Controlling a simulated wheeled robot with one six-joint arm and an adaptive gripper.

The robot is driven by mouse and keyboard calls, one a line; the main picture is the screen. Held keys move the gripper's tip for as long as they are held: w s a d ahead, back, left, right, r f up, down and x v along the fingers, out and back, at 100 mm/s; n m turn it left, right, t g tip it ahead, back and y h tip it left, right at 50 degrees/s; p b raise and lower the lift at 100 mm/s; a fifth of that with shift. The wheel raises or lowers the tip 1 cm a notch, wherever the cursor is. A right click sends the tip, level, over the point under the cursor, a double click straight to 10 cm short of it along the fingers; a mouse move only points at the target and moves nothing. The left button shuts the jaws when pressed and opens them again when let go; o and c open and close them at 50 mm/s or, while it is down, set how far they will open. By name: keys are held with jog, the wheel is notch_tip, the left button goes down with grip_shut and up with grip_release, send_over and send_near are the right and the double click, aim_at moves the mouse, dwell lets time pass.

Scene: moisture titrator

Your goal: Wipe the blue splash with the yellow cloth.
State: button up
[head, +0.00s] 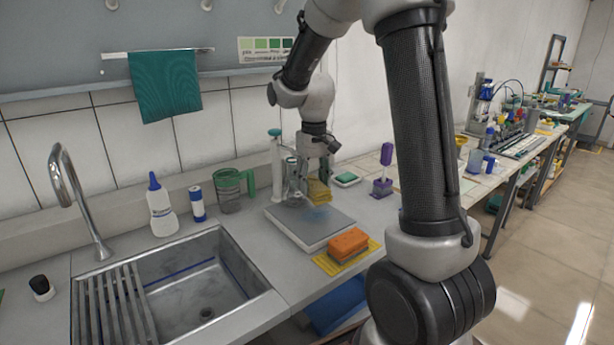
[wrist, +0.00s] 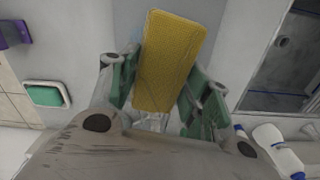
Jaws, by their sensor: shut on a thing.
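The yellow cloth (wrist: 170,60) is held between the two fingers of my gripper (wrist: 163,95), which is shut on it. In the head view the yellow cloth (head: 319,191) hangs below my wrist, over the back part of a grey slab. The blue splash (head: 318,214) is a faint bluish patch on the slab's top, just in front of the cloth. In the wrist view the cloth hides most of the surface below. I cannot tell whether the cloth touches the slab.
The grey slab (head: 300,236) lies right of the sink (head: 205,308). An orange sponge (head: 348,244) on a yellow mat (head: 326,264) is at its front right. A purple-topped item (head: 385,166) is at the right.

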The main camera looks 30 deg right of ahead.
dwell(0.3)
jog(key=shift+f, duration=2.6)
jog(key=shift+d, duration=0.1)
jog(key=shift+w+d, duration=0.2)
jog(key=shift+d, duration=1.35)
jog(key=shift+w+d, duration=0.2)
jog(key=shift+d, duration=1.35)
jog(key=shift+f, duration=0.9)
jog(key=shift+s+a, duration=0.25)
jog(key=shift+a, duration=0.95)
jog(key=shift+s+a, duration=0.25)
jog(key=shift+a, duration=0.9)
